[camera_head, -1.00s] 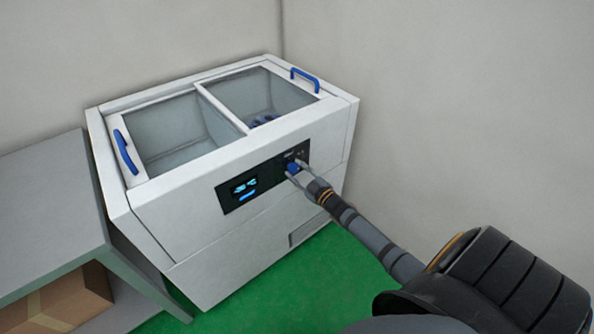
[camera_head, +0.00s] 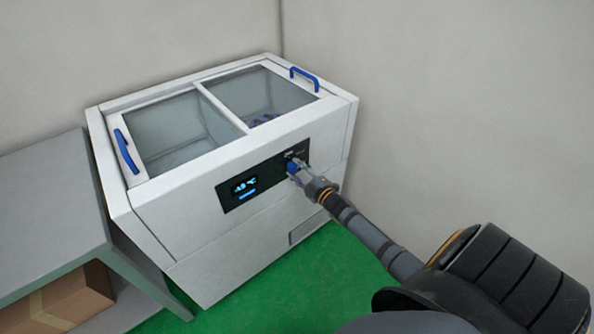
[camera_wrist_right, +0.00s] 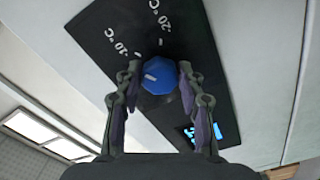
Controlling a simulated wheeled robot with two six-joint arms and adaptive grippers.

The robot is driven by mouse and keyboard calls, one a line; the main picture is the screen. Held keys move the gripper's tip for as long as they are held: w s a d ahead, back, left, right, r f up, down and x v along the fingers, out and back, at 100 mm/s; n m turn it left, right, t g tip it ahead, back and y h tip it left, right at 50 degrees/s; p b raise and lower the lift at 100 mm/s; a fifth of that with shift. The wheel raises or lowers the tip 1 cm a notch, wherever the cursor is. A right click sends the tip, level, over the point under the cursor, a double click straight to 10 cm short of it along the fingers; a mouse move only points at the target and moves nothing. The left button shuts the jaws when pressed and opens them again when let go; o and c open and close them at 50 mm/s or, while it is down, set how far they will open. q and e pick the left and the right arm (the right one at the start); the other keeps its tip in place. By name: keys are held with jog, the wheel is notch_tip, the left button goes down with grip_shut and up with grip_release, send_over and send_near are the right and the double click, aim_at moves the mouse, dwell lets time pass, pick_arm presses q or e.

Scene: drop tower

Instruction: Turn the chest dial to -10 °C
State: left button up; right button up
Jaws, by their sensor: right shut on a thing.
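The chest freezer (camera_head: 200,212) is white with a glass top and stands in the corner. Its blue dial (camera_wrist_right: 159,77) sits on a dark front panel (camera_wrist_right: 130,50), with "-20 °C" and "-10 °C" printed above and to the upper left of it in the right wrist view. A white mark shows on the left part of the dial. The lit display (camera_head: 245,187) has small figures that look like -18 °C, but the last digit is unclear. My right gripper (camera_wrist_right: 157,80) is shut on the dial, one finger on each side; it also shows in the head view (camera_head: 299,174). My left gripper is out of view.
A grey shelf table (camera_head: 45,210) with a cardboard box (camera_head: 75,305) below stands left of the freezer. Blue lid handles (camera_head: 127,150) are on top. Walls stand behind and to the right; green floor (camera_head: 335,265) is clear in front.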

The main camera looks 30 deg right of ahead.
jog(key=shift+f, duration=0.1)
jog(key=o, duration=1.2)
jog(key=shift+c, duration=0.2)
jog(key=s, duration=1.2)
jog(key=shift+d, duration=0.45)
